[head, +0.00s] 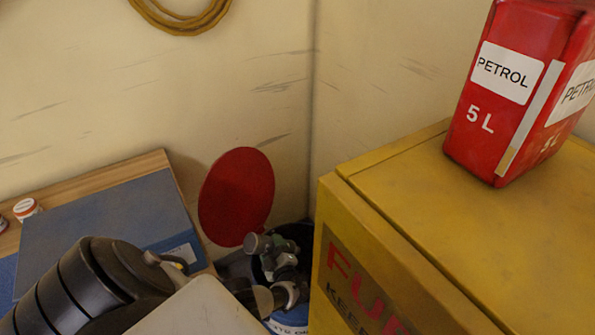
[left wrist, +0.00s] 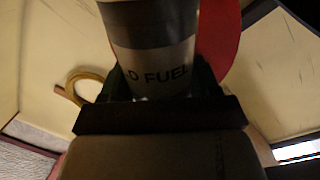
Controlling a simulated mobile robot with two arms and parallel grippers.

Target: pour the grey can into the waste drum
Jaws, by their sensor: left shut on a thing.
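My left gripper (head: 246,294) is low in the head view, largely behind its own pale housing. In the left wrist view the left gripper (left wrist: 158,100) is shut around the grey can (left wrist: 152,52), which has a dark band and lettering ending in "D FUEL". The can's top is out of that view; in the head view I cannot clearly make the can out. The waste drum (head: 288,327) appears as a blue, white-labelled body with a dark opening, beside the yellow cabinet. A red disc (head: 237,196), perhaps its raised lid, stands behind the gripper. My right gripper is not in view.
A yellow fuel cabinet (head: 420,215) stands close on the right, with a red petrol can (head: 505,90) on top. A blue board (head: 110,225) lies on a wooden surface at left. A yellow hose (head: 185,22) hangs above.

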